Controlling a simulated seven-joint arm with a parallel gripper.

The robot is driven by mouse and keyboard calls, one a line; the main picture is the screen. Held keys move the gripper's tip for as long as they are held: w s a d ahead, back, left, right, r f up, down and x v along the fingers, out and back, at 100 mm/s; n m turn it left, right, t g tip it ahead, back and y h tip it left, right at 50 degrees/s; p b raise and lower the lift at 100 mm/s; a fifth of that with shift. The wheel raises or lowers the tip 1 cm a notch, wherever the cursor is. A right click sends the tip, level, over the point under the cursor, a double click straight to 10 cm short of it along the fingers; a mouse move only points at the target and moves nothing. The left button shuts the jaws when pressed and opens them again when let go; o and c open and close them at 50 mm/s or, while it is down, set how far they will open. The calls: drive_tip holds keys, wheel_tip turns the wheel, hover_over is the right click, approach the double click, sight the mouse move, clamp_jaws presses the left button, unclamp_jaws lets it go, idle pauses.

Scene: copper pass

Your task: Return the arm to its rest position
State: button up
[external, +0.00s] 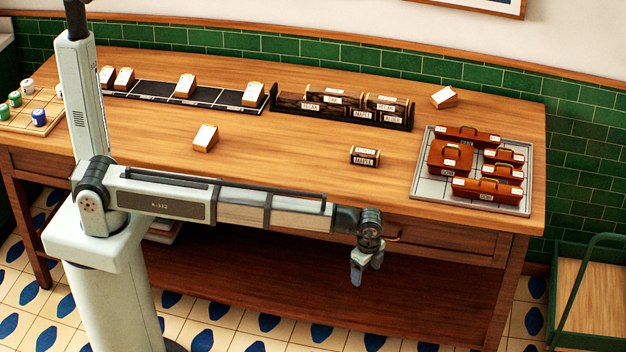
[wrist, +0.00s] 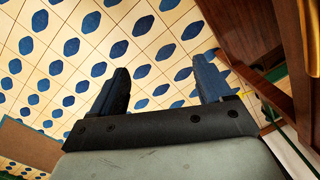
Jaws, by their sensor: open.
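My gripper (external: 366,268) hangs in front of the wooden table's front edge, below the level of the tabletop. My arm reaches out to the right from its column, roughly level along the front of the table (external: 300,170). In the wrist view my gripper (wrist: 162,88) shows its two dark fingers well apart, with nothing between them but the patterned floor (wrist: 150,45) beyond.
A small labelled log block (external: 365,156) and a tan block (external: 205,138) lie on the tabletop. A green cart (external: 585,290) stands at right.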

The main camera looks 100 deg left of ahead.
drive_tip(key=s+d+f+n+g, duration=0.15)
drive_tip(key=s+d+f, duration=0.35)
drive_tip(key=s+f, duration=0.65)
drive_tip(key=s+d+f+n+g, duration=0.15)
drive_tip(key=s+d+f, duration=0.25)
drive_tip(key=s+f, duration=0.7)
drive_tip(key=s+d+f+n+g, duration=0.1)
drive_tip(key=s+d+f, duration=0.2)
drive_tip(key=s, duration=1.2)
drive_tip(key=s+d+f+n+g+h, duration=0.1)
drive_tip(key=s+d+f+g, duration=0.1)
drive_tip(key=s, duration=1.4)
wheel_tip(320, 180, down, 2)
drive_tip(key=shift+s+d+n, duration=0.2)
drive_tip(key=shift+d+n, duration=0.1)
drive_tip(key=shift+d, duration=0.15)
